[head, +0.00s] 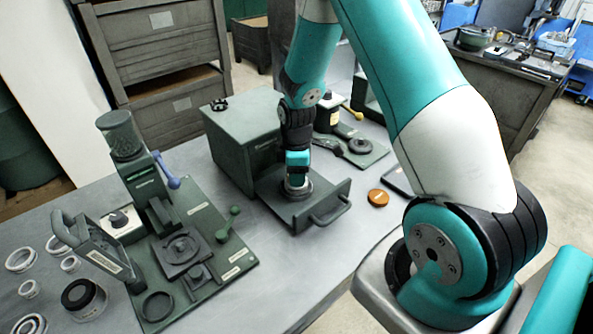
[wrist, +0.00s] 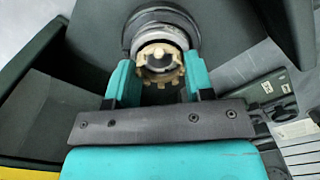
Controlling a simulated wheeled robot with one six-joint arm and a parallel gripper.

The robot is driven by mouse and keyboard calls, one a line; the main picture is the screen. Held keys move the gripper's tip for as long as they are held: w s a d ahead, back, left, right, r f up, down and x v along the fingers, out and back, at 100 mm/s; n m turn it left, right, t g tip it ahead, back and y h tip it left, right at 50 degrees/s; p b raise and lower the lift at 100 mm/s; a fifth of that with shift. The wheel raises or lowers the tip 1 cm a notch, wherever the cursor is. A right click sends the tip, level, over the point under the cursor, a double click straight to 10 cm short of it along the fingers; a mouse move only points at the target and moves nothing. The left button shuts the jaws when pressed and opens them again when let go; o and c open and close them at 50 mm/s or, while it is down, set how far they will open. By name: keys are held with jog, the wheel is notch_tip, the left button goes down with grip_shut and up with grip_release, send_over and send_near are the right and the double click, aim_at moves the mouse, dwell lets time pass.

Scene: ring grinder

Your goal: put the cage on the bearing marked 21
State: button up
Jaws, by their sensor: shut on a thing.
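My gripper (head: 297,166) points down over the pulled-out drawer (head: 268,186) of the green box. In the wrist view, its teal fingers (wrist: 160,74) are shut on the cage (wrist: 158,49), a tan toothed ring. A grey metal ring (wrist: 162,33), which looks like the bearing, lies just beyond the cage, inside a dark round seat (wrist: 137,22). I cannot tell whether the cage touches the metal ring. No number 21 can be read. In the head view the gripper hides the cage.
The green box (head: 243,135) stands behind the drawer, whose handle (head: 331,212) faces front. A brown disc (head: 378,198) lies to the right. A green press (head: 160,205) stands left, with several metal rings (head: 20,259) at far left. A fixture with a yellow lever (head: 351,112) stands behind right.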

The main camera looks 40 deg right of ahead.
jog(key=shift+f, duration=0.15)
jog(key=o, duration=0.9)
notch_tip(320, 180, up, 12)
jog(key=b, duration=0.3)
jog(key=s+a+r+m+y, duration=0.2)
jog(key=s+a+r, duration=0.3)
jog(key=s+a, duration=0.6)
jog(key=s+a+r+m+y, duration=0.1)
jog(key=s+a+r+y, duration=0.1)
jog(key=s+a+r, duration=0.4)
jog(key=s+a, duration=0.5)
jog(key=shift+s+a+r+m, duration=0.15)
jog(key=shift+a+r+m, duration=0.15)
jog(key=shift+m, duration=0.1)
